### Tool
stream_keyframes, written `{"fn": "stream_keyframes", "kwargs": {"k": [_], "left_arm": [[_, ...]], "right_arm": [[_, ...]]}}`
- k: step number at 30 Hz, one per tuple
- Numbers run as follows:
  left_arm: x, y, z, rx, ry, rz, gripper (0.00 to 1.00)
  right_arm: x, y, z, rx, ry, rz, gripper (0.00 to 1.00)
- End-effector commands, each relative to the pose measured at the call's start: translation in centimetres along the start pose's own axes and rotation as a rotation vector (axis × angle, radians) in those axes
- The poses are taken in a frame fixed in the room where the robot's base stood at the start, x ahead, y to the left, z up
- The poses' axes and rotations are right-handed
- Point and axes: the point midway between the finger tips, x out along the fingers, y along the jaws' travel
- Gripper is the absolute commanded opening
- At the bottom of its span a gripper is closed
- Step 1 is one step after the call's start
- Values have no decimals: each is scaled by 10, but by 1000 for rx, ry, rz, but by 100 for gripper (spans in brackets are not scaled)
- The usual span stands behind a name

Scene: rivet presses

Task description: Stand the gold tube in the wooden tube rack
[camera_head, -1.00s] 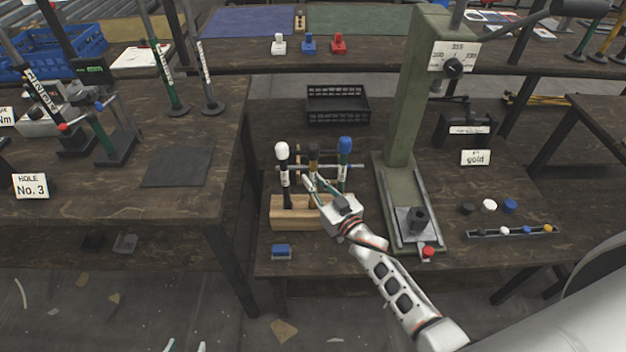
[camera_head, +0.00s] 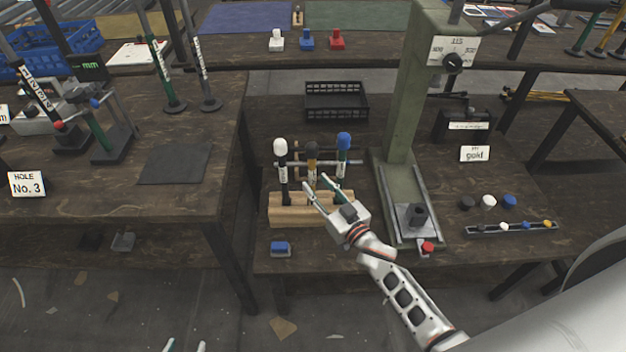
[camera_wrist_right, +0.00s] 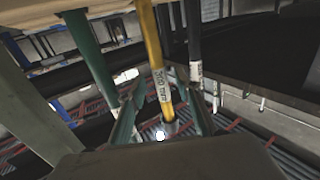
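The wooden tube rack (camera_head: 311,209) stands near the front of the right bench. The gold tube (camera_head: 312,165) stands upright in its middle, between a white-topped black tube (camera_head: 282,170) and a blue-topped green tube (camera_head: 343,150). My right gripper (camera_head: 316,184) is at the rack with its fingers spread. In the right wrist view the gold tube (camera_wrist_right: 154,60), labelled 300 mm, passes between the right gripper's two fingers (camera_wrist_right: 163,115), with gaps on both sides. Only the two separated fingertips of my left gripper (camera_head: 186,345) show at the bottom edge.
A green press (camera_head: 402,120) stands right of the rack. A blue block (camera_head: 280,249) lies in front of the rack. A black crate (camera_head: 336,101) is behind it.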

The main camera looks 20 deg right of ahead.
Motion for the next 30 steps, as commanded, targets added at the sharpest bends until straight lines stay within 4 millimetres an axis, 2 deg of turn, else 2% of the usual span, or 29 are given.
{"fn": "stream_keyframes", "kwargs": {"k": [1,6,12,18,30], "left_arm": [[0,0,0,0,1,0,40],[0,0,-1,-1,2,-1,40],[0,0,-1,-1,3,-1,40],[0,0,-2,-1,3,-1,40],[0,0,-2,-1,4,-1,40]], "right_arm": [[-13,0,2,-1,-3,0,33],[-47,0,1,-1,-2,0,33],[-75,0,0,0,0,0,33],[-85,0,-1,0,1,0,33],[-85,0,-1,0,1,0,33]]}}
